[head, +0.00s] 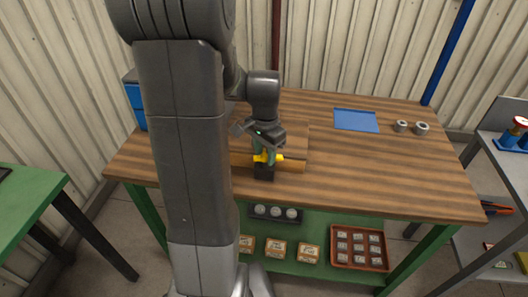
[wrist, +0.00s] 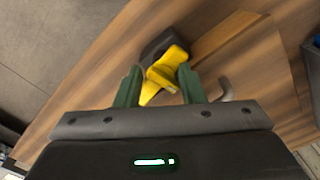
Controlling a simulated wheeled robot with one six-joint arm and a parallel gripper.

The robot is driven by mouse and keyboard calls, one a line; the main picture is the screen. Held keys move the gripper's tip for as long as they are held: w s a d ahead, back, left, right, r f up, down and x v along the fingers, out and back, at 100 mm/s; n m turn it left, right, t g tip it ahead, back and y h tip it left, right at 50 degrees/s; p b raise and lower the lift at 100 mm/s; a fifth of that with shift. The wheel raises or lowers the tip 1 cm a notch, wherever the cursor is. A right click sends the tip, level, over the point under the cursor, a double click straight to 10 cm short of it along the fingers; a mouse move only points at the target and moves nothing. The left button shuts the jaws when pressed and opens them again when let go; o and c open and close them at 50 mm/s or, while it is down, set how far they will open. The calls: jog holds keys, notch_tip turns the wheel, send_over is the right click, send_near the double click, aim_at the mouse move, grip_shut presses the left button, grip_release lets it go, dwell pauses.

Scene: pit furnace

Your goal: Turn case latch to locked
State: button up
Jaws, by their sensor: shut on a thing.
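The case latch (wrist: 164,74) is a yellow handle on a dark block (wrist: 160,42); it shows in the wrist view between my gripper's two green fingers. My gripper (wrist: 160,85) is shut on the yellow latch. In the head view, the yellow latch (head: 268,158) sits at the front of a wooden case (head: 294,147) on the workbench, above the dark block (head: 264,173). My gripper (head: 265,153) comes down on it from above. My arm hides the left part of the case. I cannot tell the latch's locked or unlocked mark.
The wooden workbench (head: 390,170) is mostly clear on the right. A blue box (head: 135,97) stands at the left. A lower shelf holds a brown tray (head: 334,259) of small parts.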

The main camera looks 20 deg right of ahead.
jog(key=n, duration=0.4)
jog(key=shift+s+d, duration=0.1)
jog(key=shift+d, duration=0.05)
jog(key=n, duration=0.4)
jog(key=shift+d, duration=0.1)
jog(key=n, duration=0.5)
jog(key=shift+w+r, duration=0.1)
jog(key=shift+w, duration=0.1)
jog(key=shift+w+d+n, duration=0.1)
jog(key=shift+n, duration=1.4)
jog(key=shift+d, duration=0.1)
jog(key=shift+c, duration=0.5)
jog(key=shift+r, duration=0.1)
